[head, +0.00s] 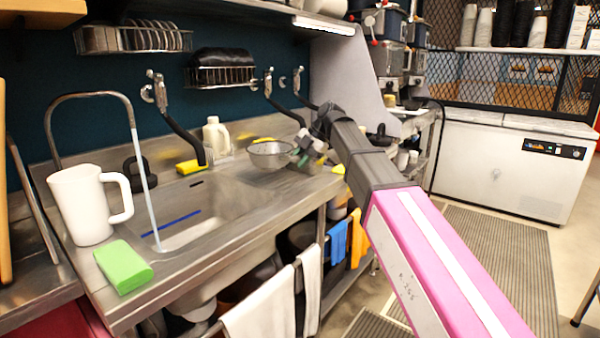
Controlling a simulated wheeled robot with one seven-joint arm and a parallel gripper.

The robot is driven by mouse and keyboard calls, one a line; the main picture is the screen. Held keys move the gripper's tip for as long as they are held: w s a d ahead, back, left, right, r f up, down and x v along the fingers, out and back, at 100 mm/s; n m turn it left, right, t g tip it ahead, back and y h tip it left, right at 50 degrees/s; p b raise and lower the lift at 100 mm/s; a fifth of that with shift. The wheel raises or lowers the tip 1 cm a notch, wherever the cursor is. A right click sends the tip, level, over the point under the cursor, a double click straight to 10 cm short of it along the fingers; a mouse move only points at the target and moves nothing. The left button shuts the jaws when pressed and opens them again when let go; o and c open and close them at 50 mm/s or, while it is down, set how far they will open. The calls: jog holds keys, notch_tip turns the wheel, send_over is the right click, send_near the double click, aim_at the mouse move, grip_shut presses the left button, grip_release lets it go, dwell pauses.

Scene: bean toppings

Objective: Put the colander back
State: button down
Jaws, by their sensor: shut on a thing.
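The colander (268,161), a grey metal bowl, is at the back right of the steel sink counter, to the right of the basin. My gripper (299,152) is at the colander's right rim, at the end of my arm reaching in from the lower right. It is shut on the colander's rim. The fingertips are small and partly blurred in this view. I cannot tell whether the colander's base touches the counter.
The sink basin (205,212) lies left of the colander, with running water. A white pitcher (77,205) and green sponge (123,267) stand at the left. A white bottle (213,135) and yellow sponge (190,166) are behind the basin. Wire racks (150,40) hang above.

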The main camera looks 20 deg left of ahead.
jog(key=shift+f, duration=2)
jog(key=c, duration=1)
grip_release()
jog(key=shift+r, duration=0.1)
